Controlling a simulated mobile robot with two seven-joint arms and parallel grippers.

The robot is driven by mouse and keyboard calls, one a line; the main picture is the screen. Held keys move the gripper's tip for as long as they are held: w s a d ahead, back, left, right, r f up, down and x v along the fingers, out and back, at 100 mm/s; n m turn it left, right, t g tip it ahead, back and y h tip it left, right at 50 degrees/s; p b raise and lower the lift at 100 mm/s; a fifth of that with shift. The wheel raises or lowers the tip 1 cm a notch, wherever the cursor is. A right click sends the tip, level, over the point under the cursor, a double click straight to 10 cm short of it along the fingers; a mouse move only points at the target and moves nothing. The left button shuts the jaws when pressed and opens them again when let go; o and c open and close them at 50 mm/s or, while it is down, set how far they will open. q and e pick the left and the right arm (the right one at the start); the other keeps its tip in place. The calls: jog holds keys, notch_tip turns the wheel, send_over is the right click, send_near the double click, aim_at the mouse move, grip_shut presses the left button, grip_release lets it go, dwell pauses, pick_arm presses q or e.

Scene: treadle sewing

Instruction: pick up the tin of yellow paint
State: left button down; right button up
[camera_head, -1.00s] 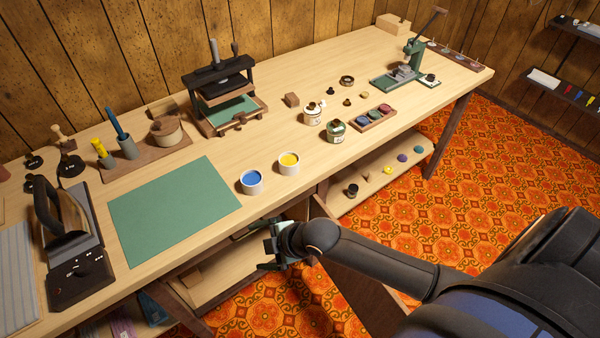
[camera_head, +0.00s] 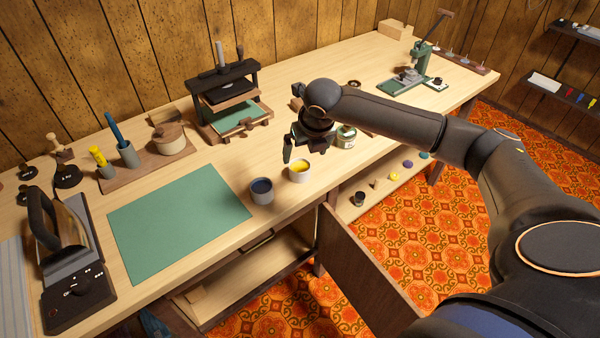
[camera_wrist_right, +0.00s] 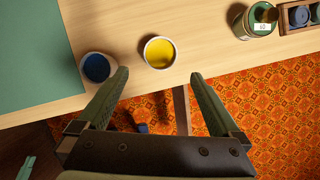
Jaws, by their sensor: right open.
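The tin of yellow paint (camera_head: 299,171) is a small open white tin standing upright near the bench's front edge. In the right wrist view the yellow tin (camera_wrist_right: 159,52) lies beyond the fingertips, between their lines. The tin of blue paint (camera_head: 261,190) stands just to its left and also shows in the right wrist view (camera_wrist_right: 97,67), close to the left finger. My right gripper (camera_head: 302,150) hangs above and just behind the yellow tin in the head view. Its fingers (camera_wrist_right: 159,76) are spread and empty. My left gripper is not in view.
A green mat (camera_head: 178,222) lies left of the tins. A labelled jar (camera_head: 346,137) stands to the right, partly behind my arm. A press (camera_head: 228,98) stands behind. The bench edge drops to an orange patterned floor (camera_head: 385,240).

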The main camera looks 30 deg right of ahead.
aim_at(299, 167)
jog(key=x, duration=0.5)
jog(key=b+x, duration=0.1)
jog(key=x, duration=0.4)
jog(key=shift+w+d, duration=0.1)
jog(key=shift+w, duration=0.15)
jog(key=shift+r, duration=0.1)
jog(key=shift+c, duration=0.4)
jog(key=c, duration=1.5)
grip_shut()
jog(key=shift+r, duration=0.1)
